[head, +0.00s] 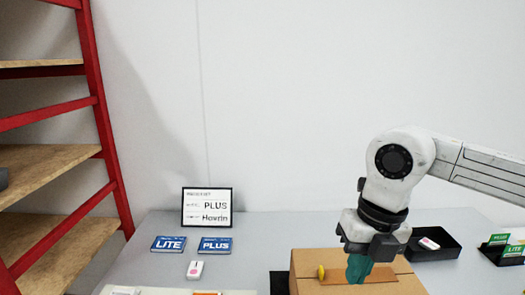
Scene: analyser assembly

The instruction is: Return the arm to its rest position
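My arm reaches in from the right edge in the head view, and its wrist bends straight down. My gripper (358,272) points down in front of or over a cardboard box (308,268). Its teal fingers overlap one another in this view, so I cannot tell whether they are open or shut, or whether anything is between them. I cannot tell whether the fingertips touch the box.
Blue LITE (168,244) and PLUS (214,245) cards, a white device (195,269) and a framed sign (207,207) are on the table left. A black tray (436,253) and card holder (505,255) stand right. Red-framed shelves (100,110) rise at left.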

